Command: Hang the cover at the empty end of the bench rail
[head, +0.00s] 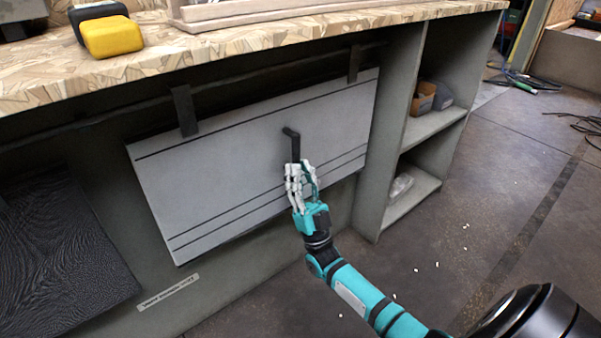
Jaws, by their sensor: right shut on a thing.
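The cover (225,165) is a light grey panel with dark lines along its top and lower edges, in the middle of the head view under the bench top. Two dark hooks (184,110) stand up from its top edge and overlap the dark bench rail (250,80); I cannot tell if they bear on it. The cover looks upright. My right gripper (300,180) is shut on the dark handle (292,142) at the cover's front. The gripper hides the handle's lower part. My left gripper is not in view.
A black wood-grained panel (60,250) is at the left under the bench. Shelves (430,125) with small boxes stand right of the cover. A yellow-and-black object (112,36) lies on the bench top (240,40). The floor (500,200) at right is mostly clear, with small white bits.

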